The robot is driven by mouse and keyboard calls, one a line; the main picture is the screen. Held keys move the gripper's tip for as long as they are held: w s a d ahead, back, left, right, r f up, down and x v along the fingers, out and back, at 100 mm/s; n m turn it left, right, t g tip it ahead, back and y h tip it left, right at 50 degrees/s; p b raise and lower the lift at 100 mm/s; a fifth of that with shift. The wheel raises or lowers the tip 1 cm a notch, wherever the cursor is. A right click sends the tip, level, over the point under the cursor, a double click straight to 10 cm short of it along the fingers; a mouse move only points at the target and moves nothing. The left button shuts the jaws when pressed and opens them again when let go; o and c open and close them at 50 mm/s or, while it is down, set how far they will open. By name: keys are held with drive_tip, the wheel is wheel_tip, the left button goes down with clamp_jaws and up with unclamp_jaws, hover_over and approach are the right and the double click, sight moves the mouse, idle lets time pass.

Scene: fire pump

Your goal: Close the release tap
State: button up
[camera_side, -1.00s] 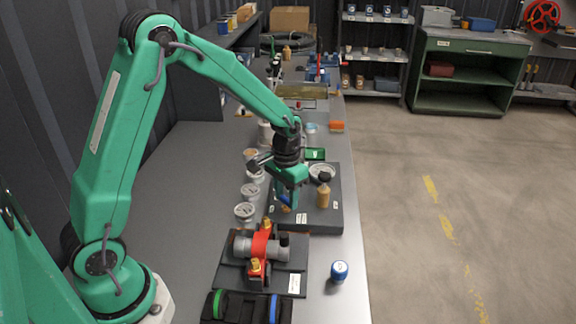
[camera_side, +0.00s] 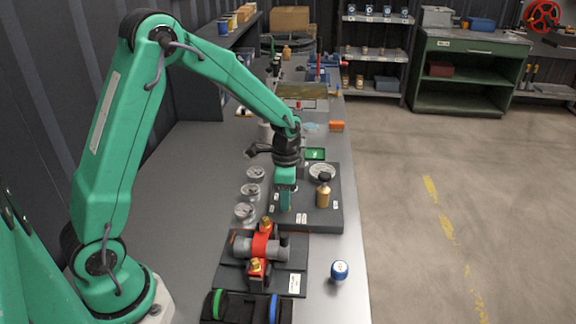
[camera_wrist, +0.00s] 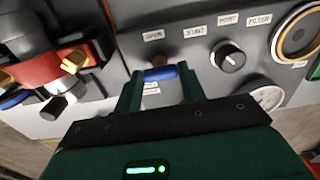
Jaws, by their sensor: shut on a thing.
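The release tap has a blue lever handle (camera_wrist: 160,74) with a brownish stem behind it, on the dark panel (camera_wrist: 205,62). In the wrist view the handle lies crosswise between my two fingers. A label reading OPEN (camera_wrist: 153,37) is beyond the handle, and a second label (camera_wrist: 150,88) is partly hidden near the left finger. My gripper (camera_wrist: 160,82) is shut on the blue handle, with a finger at each end. In the side view my gripper (camera_side: 285,207) points down at the left part of the panel and hides the tap.
A red-and-grey pump (camera_side: 262,248) is close in front. A blue-capped jar (camera_side: 339,271) stands near the bench's right edge.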

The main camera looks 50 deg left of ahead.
drive_tip(key=shift+w+r, duration=0.1)
idle(0.4)
drive_tip(key=o, duration=1)
wheel_tip(320, 180, up, 7)
drive_tip(key=shift+r, duration=0.4)
